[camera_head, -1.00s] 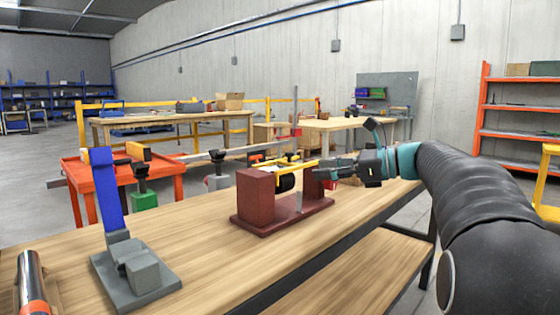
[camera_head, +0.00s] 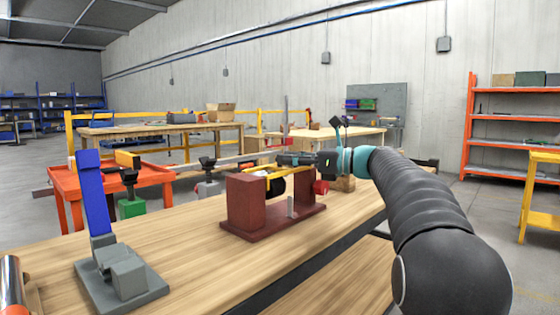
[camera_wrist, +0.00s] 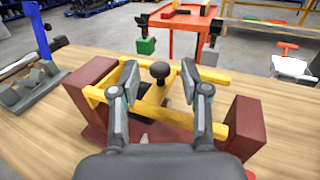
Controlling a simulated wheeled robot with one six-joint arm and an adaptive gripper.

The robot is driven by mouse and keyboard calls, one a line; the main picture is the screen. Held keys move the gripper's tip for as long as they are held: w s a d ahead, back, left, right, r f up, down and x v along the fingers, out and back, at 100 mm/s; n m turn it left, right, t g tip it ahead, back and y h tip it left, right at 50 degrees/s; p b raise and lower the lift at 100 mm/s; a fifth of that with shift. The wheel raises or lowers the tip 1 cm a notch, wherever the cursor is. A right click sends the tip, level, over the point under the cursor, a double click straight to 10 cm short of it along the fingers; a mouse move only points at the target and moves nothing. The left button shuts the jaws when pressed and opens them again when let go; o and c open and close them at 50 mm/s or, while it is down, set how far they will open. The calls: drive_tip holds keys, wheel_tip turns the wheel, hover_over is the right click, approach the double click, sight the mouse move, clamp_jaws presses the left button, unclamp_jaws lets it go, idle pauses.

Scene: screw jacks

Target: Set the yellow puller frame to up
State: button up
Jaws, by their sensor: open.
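The yellow puller frame (camera_wrist: 150,116) lies roughly level between two dark red end blocks in the wrist view. A yellow bar with a black round knob (camera_wrist: 160,70) is at its far side. In the head view the frame (camera_head: 264,173) shows as a thin level strip, partly hidden by my gripper. My gripper (camera_wrist: 159,76) is open above the frame, one finger on each side of the knob's bar. Whether a finger touches the frame I cannot tell. In the head view my gripper (camera_head: 290,159) is over the stand's far side.
The dark red stand (camera_head: 262,228) sits on the wooden bench (camera_head: 190,262). A grey fixture with a blue lever (camera_head: 97,200) stands to its left. An orange table (camera_head: 66,186) is behind. Bare bench top lies between stand and fixture.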

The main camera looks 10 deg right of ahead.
drive_tip(key=shift+x, duration=1.45)
clamp_jaws()
